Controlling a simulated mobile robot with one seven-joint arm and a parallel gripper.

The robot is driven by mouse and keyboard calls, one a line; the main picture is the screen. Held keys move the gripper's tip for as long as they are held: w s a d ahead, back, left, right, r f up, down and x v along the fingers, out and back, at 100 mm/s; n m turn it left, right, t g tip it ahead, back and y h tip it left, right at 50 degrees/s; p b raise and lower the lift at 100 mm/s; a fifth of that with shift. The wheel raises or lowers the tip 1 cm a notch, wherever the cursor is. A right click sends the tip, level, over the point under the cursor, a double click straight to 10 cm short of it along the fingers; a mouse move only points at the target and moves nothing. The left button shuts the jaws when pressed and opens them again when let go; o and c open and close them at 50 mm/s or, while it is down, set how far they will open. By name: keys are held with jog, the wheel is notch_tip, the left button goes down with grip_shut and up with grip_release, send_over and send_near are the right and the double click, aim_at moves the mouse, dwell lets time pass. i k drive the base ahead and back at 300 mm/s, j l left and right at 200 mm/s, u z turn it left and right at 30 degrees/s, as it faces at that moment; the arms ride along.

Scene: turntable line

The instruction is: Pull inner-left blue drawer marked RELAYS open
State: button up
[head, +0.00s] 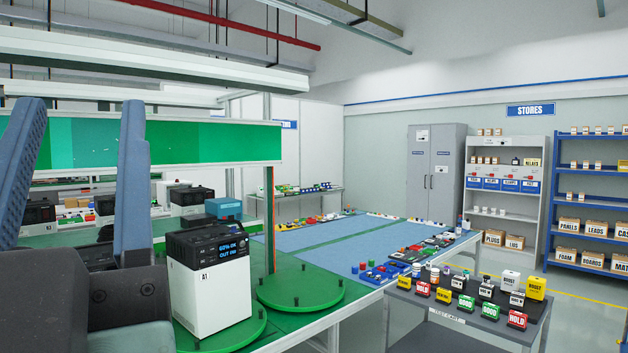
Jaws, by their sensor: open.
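A row of several blue drawers sits in the light grey shelf unit (509,152) under the STORES sign, far across the room. The inner-left blue drawer (491,184) is second from the left in that row. Its white label is too small to read surely. The row's fronts look flush, so it appears shut. My gripper (81,108) is large and close at the left edge, its two blue-grey fingers upright and wide apart with nothing between them. It is far from the drawers.
A green bench with a white A1 unit (209,290) on a turntable and an empty green turntable (300,288) stands close ahead. A cart (455,330) with small coloured boxes stands front right. A grey cabinet (436,175) and blue rack (590,205) flank the shelf unit. Some floor shows at right.

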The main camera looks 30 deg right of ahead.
aim_at(489, 183)
jog(key=z, duration=1.9)
jog(key=i+l+z, duration=0.15)
jog(key=i, duration=0.2)
jog(key=i+z, duration=0.2)
jog(key=i, duration=0.2)
jog(key=i+l+z, duration=0.2)
jog(key=i, duration=1.35)
jog(key=i+j, duration=0.1)
jog(key=i, duration=1.4)
jog(key=i+u, duration=0.2)
jog(key=i, duration=0.3)
jog(key=i+l+u, duration=0.15)
jog(key=i, duration=0.4)
jog(key=i+u, duration=0.2)
jog(key=i, duration=0.3)
jog(key=i+j+u, duration=0.1)
jog(key=i+u, duration=0.3)
jog(key=i, duration=0.5)
jog(key=i+l+u, duration=0.2)
jog(key=i+u, duration=0.2)
jog(key=i, duration=0.5)
jog(key=i+z, duration=0.15)
jog(key=i, duration=0.35)
jog(key=i+z, duration=0.15)
jog(key=i, duration=0.3)
jog(key=i+j+z, duration=0.15)
jog(key=i, duration=0.35)
jog(key=i+j+z, duration=0.15)
jog(key=i, duration=0.3)
